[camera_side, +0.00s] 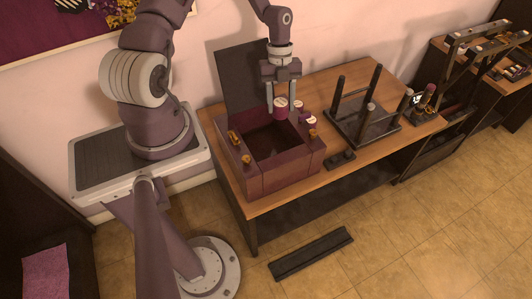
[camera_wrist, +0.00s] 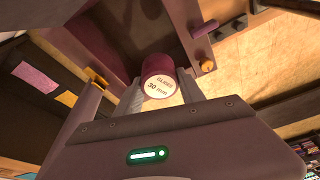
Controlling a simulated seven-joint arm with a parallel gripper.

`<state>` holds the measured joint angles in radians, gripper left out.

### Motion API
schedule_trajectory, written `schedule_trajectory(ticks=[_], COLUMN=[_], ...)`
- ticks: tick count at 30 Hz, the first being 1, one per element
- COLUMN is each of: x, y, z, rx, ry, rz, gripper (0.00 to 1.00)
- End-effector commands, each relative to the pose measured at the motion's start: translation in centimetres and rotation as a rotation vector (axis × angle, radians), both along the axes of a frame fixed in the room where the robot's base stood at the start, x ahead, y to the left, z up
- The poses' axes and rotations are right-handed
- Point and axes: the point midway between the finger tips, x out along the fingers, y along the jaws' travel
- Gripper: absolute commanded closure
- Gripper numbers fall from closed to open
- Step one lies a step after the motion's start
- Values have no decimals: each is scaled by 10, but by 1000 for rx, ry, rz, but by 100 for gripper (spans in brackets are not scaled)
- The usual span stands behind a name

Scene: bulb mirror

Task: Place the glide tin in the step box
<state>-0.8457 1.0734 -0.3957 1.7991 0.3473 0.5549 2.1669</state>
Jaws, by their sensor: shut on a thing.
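The glide tin (camera_side: 281,108) is a small maroon cylinder with a white lid. In the wrist view its white top (camera_wrist: 160,86) has dark lettering and faces the camera. My gripper (camera_side: 282,101) is shut on the tin, with one finger on each side. The step box (camera_side: 285,178) is a maroon open-topped box on the table. In the side view the tin appears over the back part of its dark opening. The box also shows in the wrist view (camera_wrist: 85,25). The exact height of the tin above the box cannot be told.
Small gold and white fittings (camera_side: 312,120) sit along the box rim. A dark panel (camera_side: 240,75) stands upright behind the box. A dark rack with upright posts (camera_side: 362,122) stands to the right, and small bottles (camera_side: 428,96) stand at the table's right end.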

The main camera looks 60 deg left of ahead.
Motion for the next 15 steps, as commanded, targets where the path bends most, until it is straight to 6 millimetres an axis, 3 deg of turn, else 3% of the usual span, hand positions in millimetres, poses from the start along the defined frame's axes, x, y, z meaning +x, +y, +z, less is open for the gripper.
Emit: schedule_trajectory(ticks=[9,15], x=[-37,-37], y=[25,23], z=[5,-37], rx=[-1,-2], ry=[-1,2], rz=[-377,-370], gripper=[100,100])
